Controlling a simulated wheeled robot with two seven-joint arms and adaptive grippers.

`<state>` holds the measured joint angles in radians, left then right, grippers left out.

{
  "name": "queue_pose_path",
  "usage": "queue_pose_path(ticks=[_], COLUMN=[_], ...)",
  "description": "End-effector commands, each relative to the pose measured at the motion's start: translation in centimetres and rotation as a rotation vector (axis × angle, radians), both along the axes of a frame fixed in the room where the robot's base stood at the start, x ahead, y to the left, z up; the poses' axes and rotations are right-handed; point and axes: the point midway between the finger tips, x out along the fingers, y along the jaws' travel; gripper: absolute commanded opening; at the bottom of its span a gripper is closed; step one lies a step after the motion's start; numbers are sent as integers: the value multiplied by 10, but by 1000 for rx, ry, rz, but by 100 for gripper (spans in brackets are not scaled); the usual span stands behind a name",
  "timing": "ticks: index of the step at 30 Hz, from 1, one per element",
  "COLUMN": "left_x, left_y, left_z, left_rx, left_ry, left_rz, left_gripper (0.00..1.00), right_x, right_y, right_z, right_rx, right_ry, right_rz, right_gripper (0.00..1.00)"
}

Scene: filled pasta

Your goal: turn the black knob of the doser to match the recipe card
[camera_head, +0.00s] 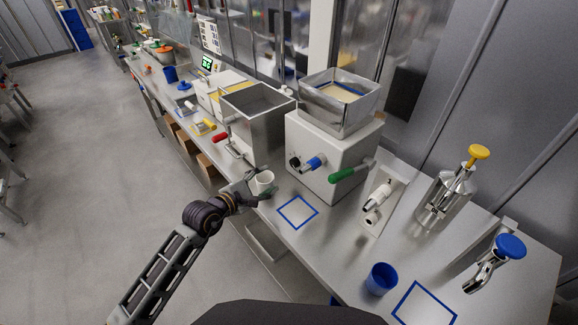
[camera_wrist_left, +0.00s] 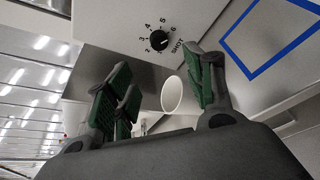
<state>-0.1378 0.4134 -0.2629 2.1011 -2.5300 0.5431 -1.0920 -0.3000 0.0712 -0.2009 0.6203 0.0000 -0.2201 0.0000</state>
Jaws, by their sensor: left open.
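The doser (camera_head: 325,150) is a white box with a steel hopper on top, a blue-tipped nozzle and a green handle. Its black knob (camera_head: 294,160) is on the front face. In the left wrist view the knob (camera_wrist_left: 158,40) has a dial around it with numbers and the word SHOT; its pointer is too small to read surely. My left gripper (camera_head: 257,188) is open, below and left of the knob and apart from it. Its green-padded fingers (camera_wrist_left: 162,78) are spread in the wrist view. I cannot tell which sheet is the recipe card.
A white cup (camera_head: 262,183) stands by the left gripper; it also shows between the fingers (camera_wrist_left: 172,95). A blue square outline (camera_head: 298,212) marks the bench. A steel bin (camera_head: 255,118) stands left of the doser. A blue cup (camera_head: 381,279) and yellow-knobbed dispenser (camera_head: 445,195) are right.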

Motion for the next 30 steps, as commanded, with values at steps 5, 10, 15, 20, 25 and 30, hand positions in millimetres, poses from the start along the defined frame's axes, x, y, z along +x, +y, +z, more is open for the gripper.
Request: queue_pose_path(ticks=[5, 10, 15, 20, 25, 30], left_x=[0, 1, 5, 14, 25, 39], left_y=[0, -1, -3, -8, -16, -24], left_z=[0, 0, -1, -3, -7, -11], left_rx=[-2, -2, -3, -4, -4, -4], left_ry=[-1, 0, 0, -1, -1, 0], left_rz=[0, 0, 1, 2, 1, 2], left_gripper=[54, 54, 54, 54, 54, 54], right_x=[0, 0, 0, 0, 0, 0], right_y=[-6, -11, -12, -12, -11, -9], right_z=[0, 0, 1, 3, 6, 8], right_rx=[-6, -11, -13, -13, -12, -9], right_ry=[1, 1, 0, 0, 1, 0], right_rz=[1, 3, 3, 3, 2, 1], right_gripper=[40, 40, 40, 40, 40, 40])
